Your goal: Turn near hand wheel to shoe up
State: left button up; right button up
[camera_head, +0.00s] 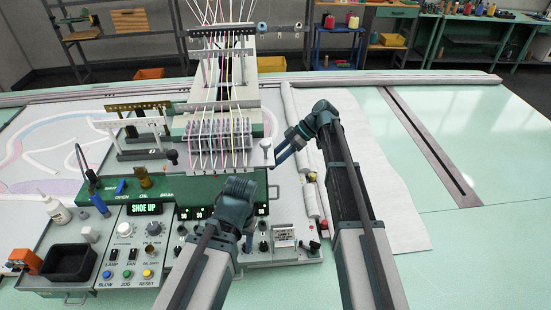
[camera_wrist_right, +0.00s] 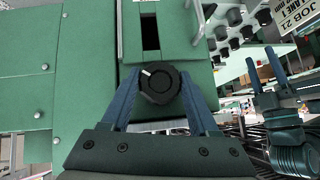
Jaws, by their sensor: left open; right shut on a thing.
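The near hand wheel (camera_wrist_right: 159,83) is a black ribbed knob with a white mark at its upper left, seen in the right wrist view on a green machine housing. My right gripper (camera_wrist_right: 160,88) has its blue fingers on both sides of the wheel and is shut on it. In the head view, my right gripper (camera_head: 280,157) reaches in beside the green machine head, and the wheel cannot be made out there. My left gripper (camera_head: 247,240) is open and empty above the front panel. A display (camera_head: 145,209) reads "SHOE UP".
The control box (camera_head: 120,245) with knobs and coloured buttons stands at the front left, beside a black tray (camera_head: 69,262) and a white bottle (camera_head: 54,208). The pale green table (camera_head: 480,250) is clear at the right.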

jog(key=o, duration=1.4)
pick_arm(q)
jog(key=shift+r+p, duration=0.45)
notch_tip(320, 180, up, 9)
jog(key=p, duration=0.8)
jog(key=shift+f+p, duration=0.15)
jog(key=shift+p, duration=0.2)
pick_arm(e)
jog(key=shift+v, duration=6.9)
